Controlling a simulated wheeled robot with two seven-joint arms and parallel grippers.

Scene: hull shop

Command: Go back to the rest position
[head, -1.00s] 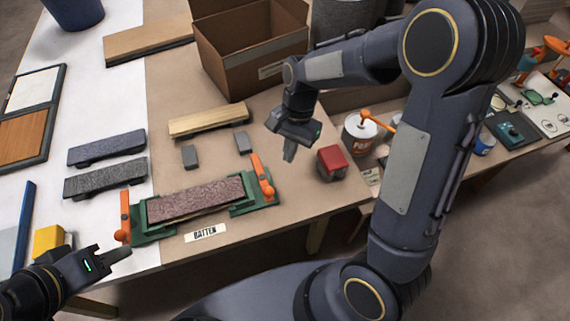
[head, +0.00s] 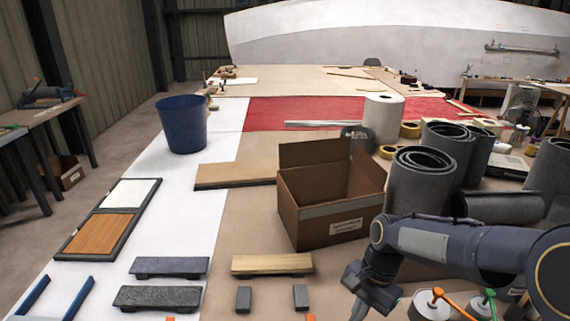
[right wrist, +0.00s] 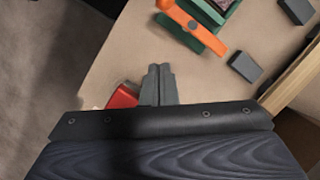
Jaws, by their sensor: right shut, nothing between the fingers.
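My right gripper (head: 360,308) is low in the head view, right of the two small grey blocks and in front of the cardboard box. It is shut and empty, and its tips are cut off by the bottom edge. In the right wrist view its closed fingers (right wrist: 158,84) point over the bare tabletop. A red block (right wrist: 122,97) shows just left of them, partly hidden by the gripper body. A green clamp fixture (right wrist: 192,28) with an orange lever (right wrist: 188,24) lies beyond the fingers. My left gripper is not in view.
A cardboard box (head: 300,225) stands behind my right arm. Grey rolls (head: 416,185) and a can with an orange handle (head: 430,308) are at right. Sanding blocks (head: 170,267), a wooden block (head: 272,264) and small grey blocks (head: 243,299) lie left. A blue bucket (head: 182,125) stands farther back.

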